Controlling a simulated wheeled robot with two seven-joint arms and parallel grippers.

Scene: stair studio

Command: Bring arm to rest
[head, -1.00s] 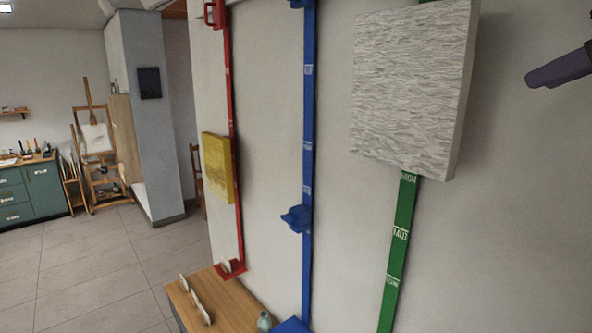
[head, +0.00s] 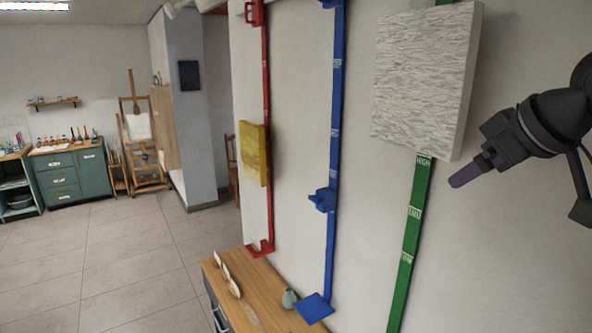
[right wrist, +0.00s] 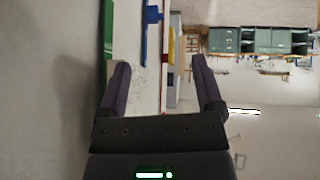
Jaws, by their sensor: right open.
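My right gripper (head: 470,172) is at the right of the head view, in front of the wall and just right of the green strip (head: 411,225). In the right wrist view its two fingers (right wrist: 158,85) stand apart with nothing between them. It is open and empty. The fingers point left in the head view. My left gripper is not in view.
A white textured panel (head: 424,80) hangs on the green strip, close to my right gripper. A blue strip (head: 335,120) and a red strip (head: 266,100) with a yellow panel (head: 252,154) are further left. A wooden-topped bench (head: 262,300) stands below. Open floor (head: 110,260) lies left.

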